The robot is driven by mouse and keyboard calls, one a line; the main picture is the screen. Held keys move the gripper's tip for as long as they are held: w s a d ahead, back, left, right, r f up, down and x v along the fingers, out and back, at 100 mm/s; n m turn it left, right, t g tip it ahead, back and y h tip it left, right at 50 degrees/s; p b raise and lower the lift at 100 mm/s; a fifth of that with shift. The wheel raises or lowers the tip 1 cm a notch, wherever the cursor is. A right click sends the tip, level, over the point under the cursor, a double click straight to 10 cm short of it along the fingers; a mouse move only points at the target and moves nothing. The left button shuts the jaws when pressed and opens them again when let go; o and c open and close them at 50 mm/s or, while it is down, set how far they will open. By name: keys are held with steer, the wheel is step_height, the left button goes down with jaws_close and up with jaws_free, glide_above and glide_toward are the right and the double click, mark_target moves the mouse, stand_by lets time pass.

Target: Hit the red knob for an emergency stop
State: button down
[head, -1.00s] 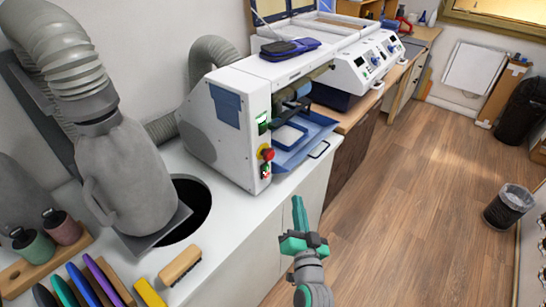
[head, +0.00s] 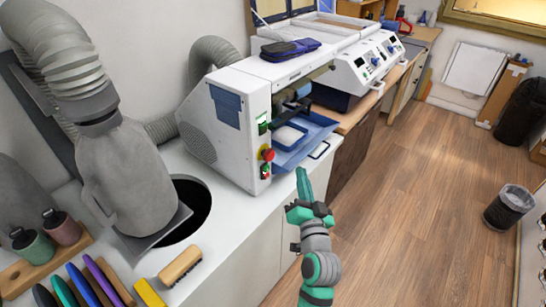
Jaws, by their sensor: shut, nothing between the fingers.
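The red knob (head: 268,155) sits on a yellow base on the narrow end face of the white machine (head: 225,128). A small green switch (head: 264,127) is above it, and a small red and green switch (head: 265,171) is below it. My gripper (head: 302,172) is to the right of the knob in the picture, in front of the machine and apart from it. Its teal fingers are together, pointing up and away, with nothing held.
A blue tray (head: 309,133) with a dark handle juts from the machine near my gripper. The white counter (head: 232,209) holds a brush (head: 180,267) and several coloured tools. A grey hose and bag unit stands at left. The wooden floor at right is open, with a wire bin (head: 508,207).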

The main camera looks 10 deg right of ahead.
steer(key=w+a, duration=0.4)
steer(key=w, duration=0.1)
steer(key=shift+w+a, duration=0.25)
steer(key=shift+w, duration=0.15)
stand_by(1.9)
steer(key=shift+w+a, duration=0.2)
steer(key=shift+a, duration=0.05)
steer(key=shift+w+a, duration=0.3)
steer(key=shift+w, duration=0.05)
stand_by(0.9)
steer(key=shift+d, duration=0.1)
steer(key=shift+s+d, duration=0.45)
steer(key=shift+s, duration=0.25)
steer(key=shift+s+d, duration=0.8)
steer(key=shift+s, duration=0.2)
steer(key=shift+s+d, duration=0.75)
steer(key=shift+s, duration=0.25)
